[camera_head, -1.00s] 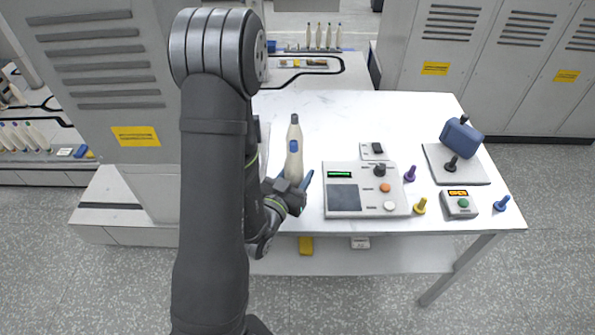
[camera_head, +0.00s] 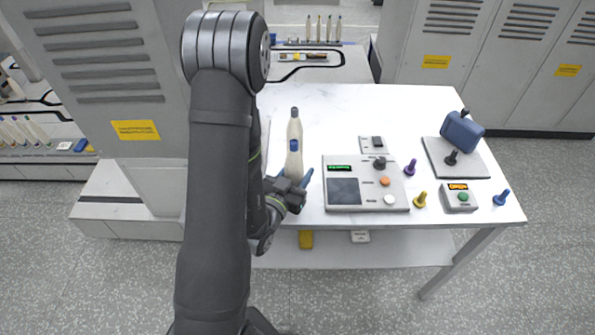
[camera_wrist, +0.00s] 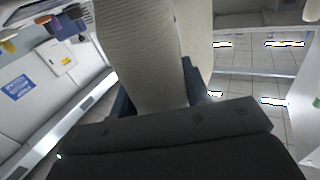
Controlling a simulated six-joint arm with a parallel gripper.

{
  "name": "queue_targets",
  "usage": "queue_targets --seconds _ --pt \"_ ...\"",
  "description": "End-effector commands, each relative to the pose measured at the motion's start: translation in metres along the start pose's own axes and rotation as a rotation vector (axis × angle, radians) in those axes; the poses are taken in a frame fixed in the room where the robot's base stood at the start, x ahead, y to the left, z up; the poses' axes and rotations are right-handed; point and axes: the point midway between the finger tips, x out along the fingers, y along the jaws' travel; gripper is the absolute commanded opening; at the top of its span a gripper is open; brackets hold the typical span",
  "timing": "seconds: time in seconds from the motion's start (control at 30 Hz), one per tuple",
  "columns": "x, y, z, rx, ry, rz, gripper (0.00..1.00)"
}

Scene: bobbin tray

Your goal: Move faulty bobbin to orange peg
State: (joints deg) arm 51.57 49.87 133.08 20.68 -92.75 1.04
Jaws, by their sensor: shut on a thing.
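A cream bobbin (camera_head: 293,163) with a blue band and a dark tip stands upright at the left part of the white table in the head view. My gripper (camera_head: 299,181) is shut around its lower part. In the wrist view the bobbin (camera_wrist: 135,50) fills the upper middle, between the blue fingers of my gripper (camera_wrist: 160,95). I cannot tell whether its base touches the table. Purple (camera_head: 410,167), yellow (camera_head: 420,199) and blue (camera_head: 501,198) pegs stand on the table at the right. I see no peg that is clearly orange.
A grey control panel (camera_head: 341,207) with a screen and knobs lies right of the bobbin. A small box (camera_head: 459,203) with a lit orange display and a blue device (camera_head: 462,132) on a grey plate are farther right. The table's back middle (camera_head: 350,105) is clear.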

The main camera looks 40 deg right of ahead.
Motion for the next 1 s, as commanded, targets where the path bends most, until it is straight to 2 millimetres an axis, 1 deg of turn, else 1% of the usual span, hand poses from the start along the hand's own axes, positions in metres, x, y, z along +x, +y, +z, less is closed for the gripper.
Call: queue_targets --seconds 0.13,0.17,0.2,0.27,0.53,0.67,0.77,1.0 --pt "0.000 0.000 0.000 0.000 0.001 0.000 0.18" --pt "0.000 0.000 0.000 0.000 0.001 0.000 0.49" --pt "0.000 0.000 0.000 0.000 0.001 0.000 0.57" --pt "0.000 0.000 0.000 0.000 0.001 0.000 0.68" --pt "0.000 0.000 0.000 0.000 0.000 0.000 0.68" --pt "-0.007 -0.001 0.001 0.000 -0.002 -0.001 0.68" --pt "-0.022 -0.001 0.001 0.000 -0.004 -0.002 0.68" --pt "-0.073 -0.002 0.001 -0.002 -0.005 -0.006 0.68"
